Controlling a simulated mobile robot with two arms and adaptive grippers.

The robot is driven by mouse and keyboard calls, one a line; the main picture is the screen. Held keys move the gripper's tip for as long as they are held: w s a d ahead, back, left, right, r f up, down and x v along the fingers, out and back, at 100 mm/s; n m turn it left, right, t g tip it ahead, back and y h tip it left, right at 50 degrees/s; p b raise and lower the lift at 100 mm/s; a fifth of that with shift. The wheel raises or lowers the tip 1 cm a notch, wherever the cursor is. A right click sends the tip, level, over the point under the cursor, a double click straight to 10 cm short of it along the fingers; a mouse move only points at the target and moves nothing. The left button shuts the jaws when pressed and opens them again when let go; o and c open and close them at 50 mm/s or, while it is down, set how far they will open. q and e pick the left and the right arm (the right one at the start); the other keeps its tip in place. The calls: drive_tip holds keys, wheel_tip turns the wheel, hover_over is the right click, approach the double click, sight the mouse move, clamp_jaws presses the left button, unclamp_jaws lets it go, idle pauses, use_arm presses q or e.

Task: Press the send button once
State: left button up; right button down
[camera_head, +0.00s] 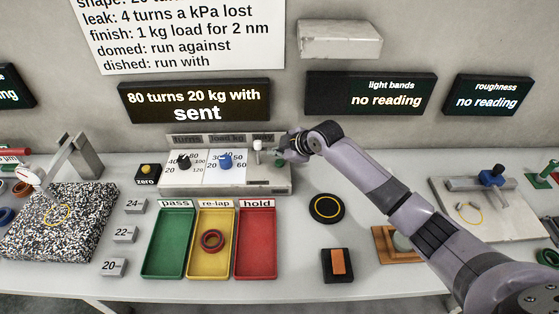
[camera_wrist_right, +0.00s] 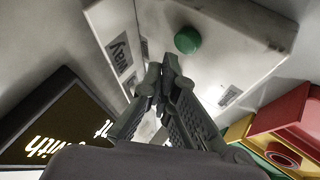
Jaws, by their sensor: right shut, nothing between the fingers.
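The control box (camera_head: 240,188) stands on the bench against the wall, with a black turns knob (camera_head: 183,161), a blue load knob (camera_head: 225,162) and a white way switch (camera_head: 258,150). The display (camera_head: 197,103) above reads "80 turns 20 kg with sent". My left gripper is out of view.
Green, yellow and red trays (camera_head: 256,270) stand in front of the box; the yellow one holds a dark red ring (camera_head: 212,240). A black round pad (camera_head: 326,208) and a block with an orange top (camera_head: 338,263) lie to the right. My right arm spans the bench's right half.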

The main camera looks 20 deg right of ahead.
sight(278, 164)
drive_tip(key=shift+r+p, duration=1.95)
drive_tip(key=shift+r, duration=0.4)
drive_tip(key=shift+f, duration=0.1)
